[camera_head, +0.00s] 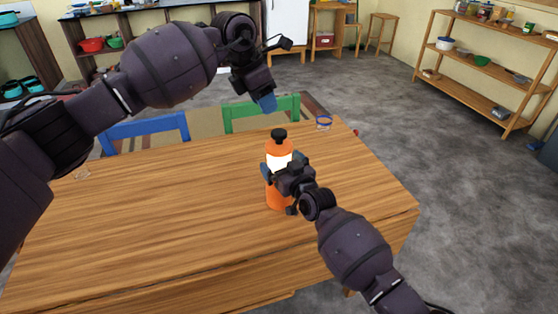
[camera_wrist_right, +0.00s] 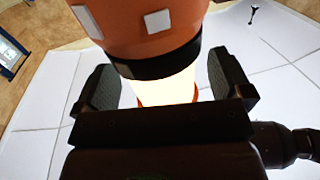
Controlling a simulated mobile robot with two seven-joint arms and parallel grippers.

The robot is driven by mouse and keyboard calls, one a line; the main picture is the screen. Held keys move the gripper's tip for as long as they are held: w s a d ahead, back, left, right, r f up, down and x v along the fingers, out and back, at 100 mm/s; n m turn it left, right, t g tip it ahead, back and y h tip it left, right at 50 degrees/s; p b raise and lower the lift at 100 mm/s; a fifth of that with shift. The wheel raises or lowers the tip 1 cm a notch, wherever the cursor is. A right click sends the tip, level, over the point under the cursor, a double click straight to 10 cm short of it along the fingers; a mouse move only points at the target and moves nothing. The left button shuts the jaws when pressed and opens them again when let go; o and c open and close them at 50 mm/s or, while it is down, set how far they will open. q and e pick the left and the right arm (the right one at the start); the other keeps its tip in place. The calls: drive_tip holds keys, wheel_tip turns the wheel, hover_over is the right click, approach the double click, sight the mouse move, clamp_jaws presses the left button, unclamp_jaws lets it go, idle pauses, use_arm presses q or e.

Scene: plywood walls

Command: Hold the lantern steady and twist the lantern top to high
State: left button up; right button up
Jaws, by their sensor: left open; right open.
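The lantern (camera_head: 279,148) stands upright on the wooden table (camera_head: 165,215). It is orange with a glowing white middle and a black knob (camera_head: 279,134) on top. My right gripper (camera_head: 280,190) is at the lantern's side and hides part of its body. In the right wrist view the lantern (camera_wrist_right: 150,30) lies between the two dark fingers of this gripper (camera_wrist_right: 163,85), which are open with gaps beside it. My left gripper (camera_head: 263,101) is open, above and beyond the lantern, apart from it. Its fingers are seen only partly.
A blue chair (camera_head: 147,128) and a green chair (camera_head: 260,112) stand at the far table edge. A clear cup with a blue rim (camera_head: 323,122) is near the back right corner. The table left of the lantern is mostly clear. Shelves (camera_head: 487,65) stand far right.

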drive_tip(key=shift+x, duration=0.9)
